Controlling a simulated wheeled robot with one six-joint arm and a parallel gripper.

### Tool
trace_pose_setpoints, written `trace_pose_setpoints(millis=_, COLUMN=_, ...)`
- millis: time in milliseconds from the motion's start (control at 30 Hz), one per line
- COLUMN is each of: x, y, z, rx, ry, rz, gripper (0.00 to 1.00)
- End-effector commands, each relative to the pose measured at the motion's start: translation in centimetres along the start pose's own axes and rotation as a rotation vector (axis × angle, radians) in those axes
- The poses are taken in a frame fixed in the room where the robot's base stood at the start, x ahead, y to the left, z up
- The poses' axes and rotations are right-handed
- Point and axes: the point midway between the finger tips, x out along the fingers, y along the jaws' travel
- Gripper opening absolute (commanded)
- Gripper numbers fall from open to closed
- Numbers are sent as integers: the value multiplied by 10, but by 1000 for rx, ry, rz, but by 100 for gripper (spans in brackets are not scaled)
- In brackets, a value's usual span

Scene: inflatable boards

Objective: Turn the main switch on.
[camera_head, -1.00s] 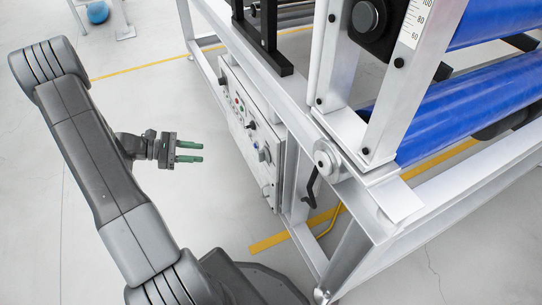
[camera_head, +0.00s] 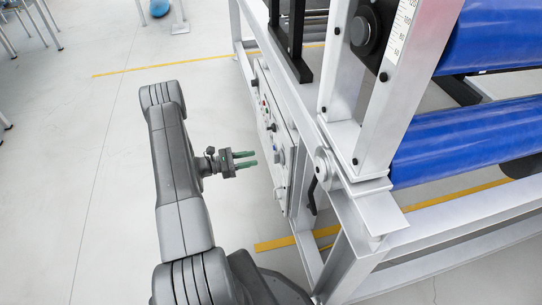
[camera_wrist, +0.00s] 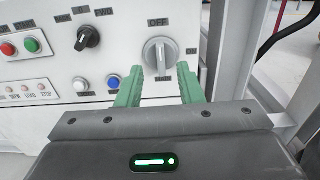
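The main switch is a large grey rotary knob (camera_wrist: 160,55) on the white control panel (camera_wrist: 60,75). Its grip bar stands about upright, below a label reading OFF. In the head view the knob (camera_head: 281,157) shows small on the panel's side face. My gripper (camera_head: 250,158) is a short way left of the panel, pointing at it, apart from the knob. In the wrist view its green fingers (camera_wrist: 158,82) are spread with nothing between them. The knob appears above and between the fingertips, and its lower edge is close to them in the picture.
A black selector (camera_wrist: 87,37), red button (camera_wrist: 8,49), green button (camera_wrist: 31,45) and blue button (camera_wrist: 113,82) sit left of the knob. A metal frame post (camera_wrist: 228,50) stands at the right. Blue rollers (camera_head: 470,140) are beyond the frame. Floor left of my arm is clear.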

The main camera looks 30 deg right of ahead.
Motion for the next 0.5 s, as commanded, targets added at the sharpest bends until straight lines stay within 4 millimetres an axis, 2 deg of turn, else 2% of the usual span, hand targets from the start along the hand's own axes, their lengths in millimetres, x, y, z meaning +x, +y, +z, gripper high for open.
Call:
trace_pose_setpoints(millis=33, x=12, y=-1, z=-1, rx=0, ry=0, rz=-5, gripper=34)
trace_pose_setpoints(millis=200, x=45, y=-1, z=-1, rx=0, ry=1, rz=-4, gripper=34)
trace_pose_setpoints(millis=333, x=64, y=-1, z=-1, rx=0, ry=1, rz=-3, gripper=34)
trace_pose_setpoints(millis=500, x=80, y=0, z=0, rx=0, ry=0, rz=-2, gripper=34)
